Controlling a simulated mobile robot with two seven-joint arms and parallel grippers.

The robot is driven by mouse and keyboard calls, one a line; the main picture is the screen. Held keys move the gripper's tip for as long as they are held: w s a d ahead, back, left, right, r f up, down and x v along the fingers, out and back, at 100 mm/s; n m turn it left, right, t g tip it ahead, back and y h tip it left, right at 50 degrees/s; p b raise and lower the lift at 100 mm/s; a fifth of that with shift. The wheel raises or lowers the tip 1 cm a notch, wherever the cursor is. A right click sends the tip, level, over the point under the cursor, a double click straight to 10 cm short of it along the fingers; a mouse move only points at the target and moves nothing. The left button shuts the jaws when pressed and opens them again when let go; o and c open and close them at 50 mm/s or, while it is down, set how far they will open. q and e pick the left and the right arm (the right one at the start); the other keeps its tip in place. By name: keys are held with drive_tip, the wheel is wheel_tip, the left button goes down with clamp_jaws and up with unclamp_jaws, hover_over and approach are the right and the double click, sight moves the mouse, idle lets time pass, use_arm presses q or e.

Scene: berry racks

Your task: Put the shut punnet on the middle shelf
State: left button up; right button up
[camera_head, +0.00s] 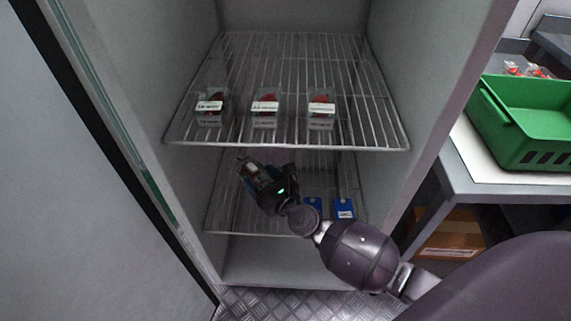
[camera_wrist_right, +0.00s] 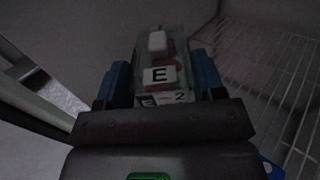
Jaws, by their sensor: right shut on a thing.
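My right gripper (camera_head: 258,181) is shut on a clear punnet (camera_head: 249,170) inside the open cabinet. It holds the punnet below the front edge of the upper wire shelf (camera_head: 245,145) and above the left part of the lower wire shelf (camera_head: 225,215). In the right wrist view the punnet (camera_wrist_right: 158,55) sits between the blue fingers, with red fruit inside and a white label reading E, with a 2 below. Whether its lid is fully shut is hard to tell. My left gripper is not in view.
Three labelled punnets (camera_head: 265,107) stand along the front of the upper shelf. Two blue things (camera_head: 344,208) are at the right of the lower shelf, partly behind my arm. Cabinet walls (camera_head: 185,200) close in the sides. A green crate (camera_head: 530,120) stands on a table outside, right.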

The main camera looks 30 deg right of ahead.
drive_tip(key=shift+w+a+f, duration=0.15)
drive_tip(key=shift+w+f, duration=0.45)
drive_tip(key=shift+f, duration=0.05)
drive_tip(key=b, duration=0.3)
hover_over(262, 214)
wheel_tip(262, 214, down, 6)
drive_tip(key=f, duration=0.1)
wheel_tip(262, 214, down, 3)
drive_tip(key=shift+s+b, duration=0.1)
drive_tip(key=shift+b, duration=0.6)
drive_tip(key=shift+f, duration=0.3)
drive_tip(key=shift+r, duration=0.2)
drive_tip(key=shift+f+b, duration=0.3)
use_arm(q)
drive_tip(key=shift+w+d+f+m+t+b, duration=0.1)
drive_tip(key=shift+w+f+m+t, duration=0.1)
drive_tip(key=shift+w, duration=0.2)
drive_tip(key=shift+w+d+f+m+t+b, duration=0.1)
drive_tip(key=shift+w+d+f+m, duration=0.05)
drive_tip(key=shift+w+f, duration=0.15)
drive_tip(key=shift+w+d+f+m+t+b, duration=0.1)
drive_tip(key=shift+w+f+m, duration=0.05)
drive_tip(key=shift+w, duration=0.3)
use_arm(e)
drive_tip(key=shift+f, duration=0.3)
drive_tip(key=shift+f, duration=0.1)
